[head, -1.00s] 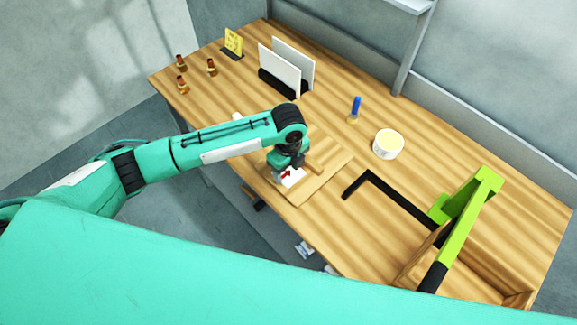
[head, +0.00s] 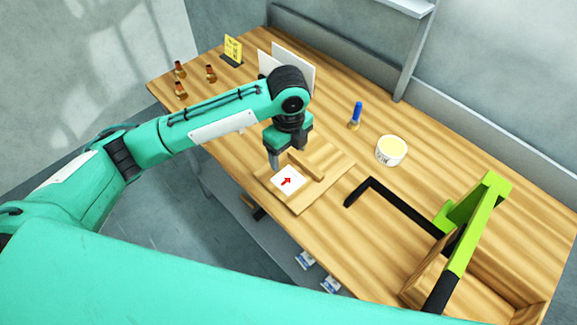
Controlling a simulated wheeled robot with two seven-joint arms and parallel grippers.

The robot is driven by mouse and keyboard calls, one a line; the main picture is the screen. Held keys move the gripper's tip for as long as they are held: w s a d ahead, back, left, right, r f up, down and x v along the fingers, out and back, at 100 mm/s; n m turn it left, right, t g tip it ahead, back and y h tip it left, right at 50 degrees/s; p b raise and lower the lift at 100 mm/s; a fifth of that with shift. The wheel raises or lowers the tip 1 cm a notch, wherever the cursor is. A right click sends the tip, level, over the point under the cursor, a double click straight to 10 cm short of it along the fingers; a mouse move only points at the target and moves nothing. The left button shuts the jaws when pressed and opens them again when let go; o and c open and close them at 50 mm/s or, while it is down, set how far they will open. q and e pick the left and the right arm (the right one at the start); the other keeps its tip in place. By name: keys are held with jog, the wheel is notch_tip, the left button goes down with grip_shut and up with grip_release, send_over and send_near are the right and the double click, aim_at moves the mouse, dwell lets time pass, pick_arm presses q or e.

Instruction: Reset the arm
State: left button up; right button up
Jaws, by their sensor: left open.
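My left arm comes in from the left in the head view. Its gripper (head: 289,160) is open, pointing down above a wooden board. A white card with a red arrow (head: 288,181) lies on the wooden board (head: 302,204), just below and in front of the gripper. A small wooden block (head: 306,163) sits on the board beside the fingers. The gripper appears apart from the card, with nothing seen between its fingers. My right gripper is not in view.
The wooden table (head: 375,245) holds a white tub (head: 390,151), a blue-topped item (head: 356,116), a black bracket (head: 402,205), a green frame (head: 474,222) over a wooden box (head: 427,262), white panels (head: 298,62), a yellow sign (head: 233,49) and small brown bottles (head: 180,90).

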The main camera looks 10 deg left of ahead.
pick_arm(q)
notch_tip(320, 180, up, 2)
dwell(0.6)
